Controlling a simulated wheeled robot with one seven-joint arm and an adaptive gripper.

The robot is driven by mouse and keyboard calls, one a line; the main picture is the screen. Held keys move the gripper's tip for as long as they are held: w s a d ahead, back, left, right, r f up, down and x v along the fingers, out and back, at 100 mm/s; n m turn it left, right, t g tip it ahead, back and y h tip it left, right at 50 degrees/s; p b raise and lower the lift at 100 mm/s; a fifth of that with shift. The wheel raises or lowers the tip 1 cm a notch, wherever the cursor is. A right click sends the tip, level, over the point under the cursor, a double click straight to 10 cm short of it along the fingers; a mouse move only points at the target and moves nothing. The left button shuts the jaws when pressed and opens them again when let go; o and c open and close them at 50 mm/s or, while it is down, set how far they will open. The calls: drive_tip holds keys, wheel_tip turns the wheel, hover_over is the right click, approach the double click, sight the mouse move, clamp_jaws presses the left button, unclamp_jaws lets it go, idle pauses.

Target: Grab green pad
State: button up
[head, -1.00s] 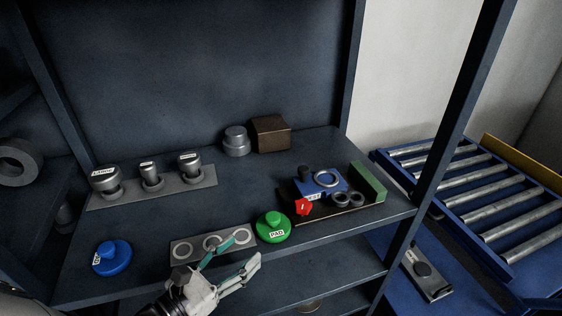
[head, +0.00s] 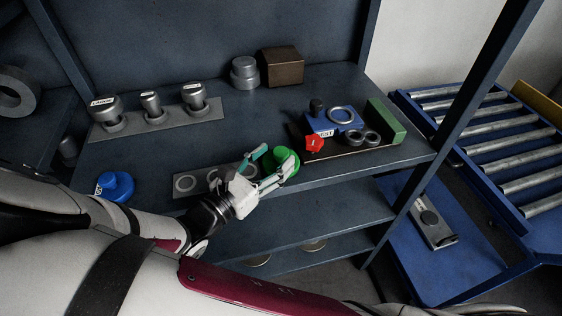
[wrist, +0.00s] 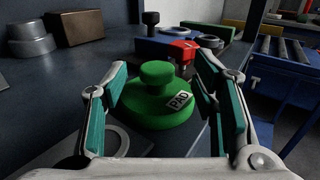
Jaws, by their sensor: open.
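The green pad (head: 286,158) is a round disc with a knob on top. It stands near the front edge of the shelf, partly hidden by my fingers in the head view. In the wrist view the green pad (wrist: 157,98) sits upright with its white PAD label facing right. My gripper (head: 273,167) is open, with one finger on each side of the pad. In the wrist view my gripper's two fingers (wrist: 165,95) flank the pad, and gaps show between them and its knob. I cannot tell whether either finger touches the disc.
A plate with ring marks (head: 186,183) lies left of the pad. A blue pad (head: 116,187) stands further left. Right of it are a red knob (head: 315,143), a blue block (head: 322,121) and a green block (head: 386,118). Labelled weights (head: 152,106) stand behind on a plate.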

sight(281, 152)
drive_tip(key=shift+b+x, duration=0.8)
drive_tip(key=shift+x, duration=0.95)
drive_tip(key=shift+a+f, duration=0.1)
drive_tip(key=shift+f, duration=0.05)
clamp_jaws()
drive_tip(key=shift+r+p, duration=0.75)
drive_tip(key=shift+r, duration=0.05)
drive_tip(key=r+p, duration=0.2)
drive_tip(key=shift+s+a+r+p, duration=0.1)
drive_tip(key=shift+s+r+p, duration=0.15)
drive_tip(key=shift+s+p, duration=0.15)
drive_tip(key=s+a+p, duration=0.2)
drive_tip(key=s+p, duration=0.5)
drive_tip(key=s, duration=0.7)
drive_tip(key=shift+s+a+r, duration=0.25)
drive_tip(key=shift+s+r, duration=0.15)
drive_tip(key=shift+r, duration=0.05)
